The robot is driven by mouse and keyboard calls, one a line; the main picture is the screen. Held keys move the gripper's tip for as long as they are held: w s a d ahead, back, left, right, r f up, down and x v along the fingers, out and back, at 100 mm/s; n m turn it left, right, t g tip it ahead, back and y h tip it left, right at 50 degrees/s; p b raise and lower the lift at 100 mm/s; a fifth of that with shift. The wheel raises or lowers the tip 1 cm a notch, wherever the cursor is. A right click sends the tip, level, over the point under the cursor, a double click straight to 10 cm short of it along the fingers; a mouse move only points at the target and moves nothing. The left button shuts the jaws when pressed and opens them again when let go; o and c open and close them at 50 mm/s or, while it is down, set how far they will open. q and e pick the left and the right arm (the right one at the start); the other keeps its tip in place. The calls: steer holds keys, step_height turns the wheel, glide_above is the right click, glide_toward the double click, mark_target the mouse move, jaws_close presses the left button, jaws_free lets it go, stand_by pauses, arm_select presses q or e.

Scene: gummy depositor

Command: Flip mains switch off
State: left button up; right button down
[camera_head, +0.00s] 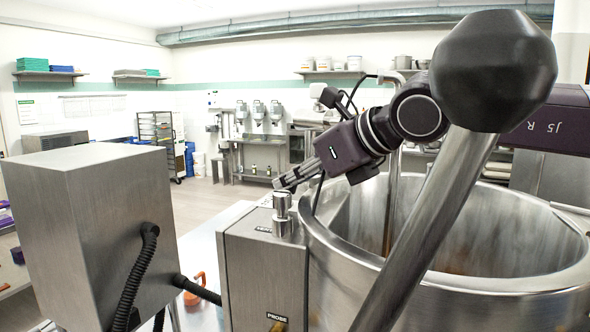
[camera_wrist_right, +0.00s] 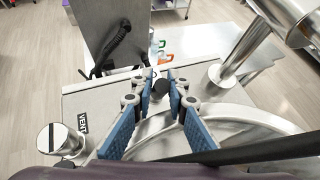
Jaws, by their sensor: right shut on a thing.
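My right gripper (camera_head: 284,183) reaches in from the right over the steel control box (camera_head: 258,262) beside the kettle. In the right wrist view its blue-padded fingers (camera_wrist_right: 160,76) are closed about a dark round knob (camera_wrist_right: 160,88). I cannot tell for sure that this knob is the mains switch, as no mains label is readable. In the head view the knob is hidden or too small to make out. A shiny metal post (camera_head: 282,215) stands on the box top; the right wrist view shows a VENT label (camera_wrist_right: 83,122) there. My left gripper is not in view.
The large steel kettle (camera_head: 335,245) stands right of the box, with a thick slanted pole and black ball (camera_head: 495,70) in front. A steel cabinet (camera_head: 95,220) with black hoses stands left. A PROBE label (camera_head: 277,317) marks the box front. Open floor lies behind.

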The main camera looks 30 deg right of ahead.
steer(key=shift+w+a+r+g+h+p, duration=0.35)
steer(key=shift+g+h+p, duration=0.25)
steer(key=shift+p, duration=0.4)
steer(key=shift+w+a+f+n+g+h+p, duration=0.25)
steer(key=shift+n+g+h+p, duration=0.15)
steer(key=shift+g+p, duration=0.3)
steer(key=shift+w+a+f+g+h, duration=0.2)
steer(key=shift+g+h, duration=0.15)
steer(key=shift+g, duration=0.2)
steer(key=shift+w+a+f+g+h, duration=0.15)
steer(key=shift+g+h, duration=0.2)
steer(key=shift+g, duration=0.2)
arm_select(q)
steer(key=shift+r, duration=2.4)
arm_select(e)
steer(key=shift+w+a+n+g+h, duration=0.1)
steer(key=shift+w+n+g+h, duration=0.15)
steer(key=shift+g+h, duration=0.2)
steer(key=shift+g, duration=0.35)
steer(key=c, duration=1.9)
jaws_free()
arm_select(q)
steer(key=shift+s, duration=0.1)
